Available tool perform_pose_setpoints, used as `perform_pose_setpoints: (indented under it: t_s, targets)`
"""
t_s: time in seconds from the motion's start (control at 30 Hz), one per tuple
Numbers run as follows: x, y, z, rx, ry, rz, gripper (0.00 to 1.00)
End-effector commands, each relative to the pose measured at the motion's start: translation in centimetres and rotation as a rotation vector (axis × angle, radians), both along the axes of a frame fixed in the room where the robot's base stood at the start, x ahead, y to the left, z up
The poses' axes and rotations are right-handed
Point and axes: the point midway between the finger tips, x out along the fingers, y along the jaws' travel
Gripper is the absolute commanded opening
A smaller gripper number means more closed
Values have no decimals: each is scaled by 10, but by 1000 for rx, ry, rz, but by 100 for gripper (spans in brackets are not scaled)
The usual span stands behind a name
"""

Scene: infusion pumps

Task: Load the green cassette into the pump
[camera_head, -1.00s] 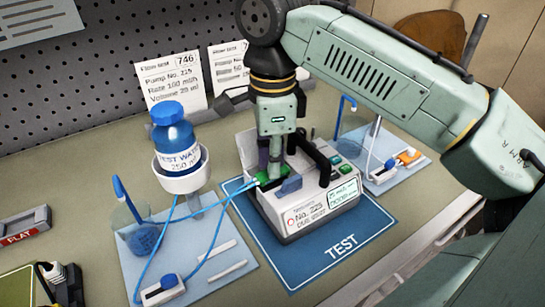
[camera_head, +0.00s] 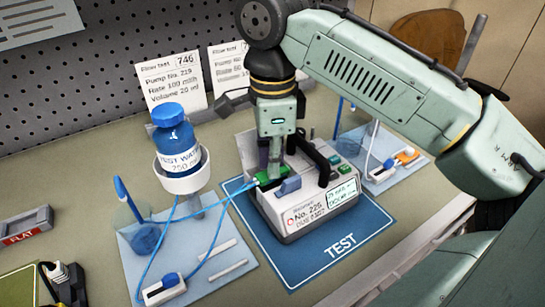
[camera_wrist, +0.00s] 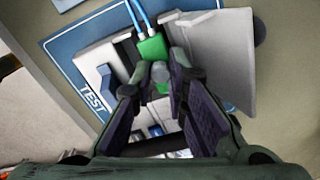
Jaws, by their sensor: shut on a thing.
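The white pump (camera_head: 300,200) labelled No. 225 stands on the blue TEST mat (camera_head: 345,247). The green cassette (camera_head: 268,178) is at the top left part of the pump, with blue tubes leading off to the left. My gripper (camera_head: 273,165) is right above it, pointing down, and its fingers are shut on the cassette. In the wrist view the cassette (camera_wrist: 152,50) shows between the fingers, over the pump. The fingers hide part of it, and I cannot tell whether it is fully seated. A blue lever (camera_head: 290,186) sits just right of the cassette.
A blue-capped TEST WATER bottle (camera_head: 178,145) stands in a white holder on a pale tray (camera_head: 215,262), with a blue clamp (camera_head: 163,289) on the tube. A second tray (camera_head: 385,172) with an orange-marked clamp is behind right. A dark handle (camera_head: 325,155) rises beside my gripper.

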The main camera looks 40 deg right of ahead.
Motion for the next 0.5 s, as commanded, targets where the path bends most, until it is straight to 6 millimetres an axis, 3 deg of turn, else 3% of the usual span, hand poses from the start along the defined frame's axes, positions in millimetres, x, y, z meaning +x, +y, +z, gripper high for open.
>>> perform_pose_setpoints:
  t_s: [0.5]
  targets:
    - [0,0,-7,0,0,0,0]
